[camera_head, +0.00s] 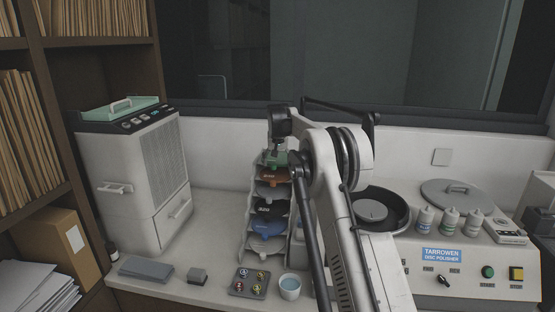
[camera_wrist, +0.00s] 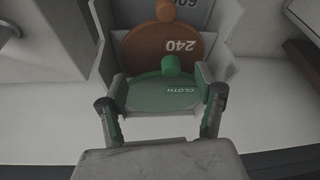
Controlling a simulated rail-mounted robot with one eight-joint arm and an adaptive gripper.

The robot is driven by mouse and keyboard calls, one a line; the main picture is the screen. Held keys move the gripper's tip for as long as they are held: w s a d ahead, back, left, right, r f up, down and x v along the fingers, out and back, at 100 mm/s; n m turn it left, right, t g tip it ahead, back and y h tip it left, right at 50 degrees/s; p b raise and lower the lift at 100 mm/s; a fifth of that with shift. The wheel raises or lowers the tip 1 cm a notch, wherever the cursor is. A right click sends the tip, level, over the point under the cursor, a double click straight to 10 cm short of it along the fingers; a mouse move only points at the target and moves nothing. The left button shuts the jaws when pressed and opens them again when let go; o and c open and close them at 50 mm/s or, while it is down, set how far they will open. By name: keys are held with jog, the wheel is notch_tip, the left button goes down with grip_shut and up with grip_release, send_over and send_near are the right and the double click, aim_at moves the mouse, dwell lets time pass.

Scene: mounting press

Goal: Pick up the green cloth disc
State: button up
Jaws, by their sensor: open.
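The green cloth disc (camera_wrist: 160,95), marked "CLOTH", sits in the top slot of a stepped rack in the wrist view, with a small green tab at its edge. In the head view the green disc (camera_head: 273,158) shows partly at the top of the rack, under my gripper. My gripper (camera_wrist: 160,116) is open in the wrist view, with one finger at each side of the disc's near part. I cannot tell whether the fingers touch the disc or the rack walls. The disc's nearest edge is close to the grey gripper body.
The rack (camera_head: 252,190) holds several more discs below, including an orange one marked 240 (camera_wrist: 165,50). A white cabinet (camera_head: 135,180) stands to the left. The disc polisher (camera_head: 440,270) stands to the right, with bottles (camera_head: 449,221) on it. A cup (camera_head: 289,288) stands in front.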

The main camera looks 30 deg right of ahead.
jog(key=shift+x, duration=1)
grip_shut()
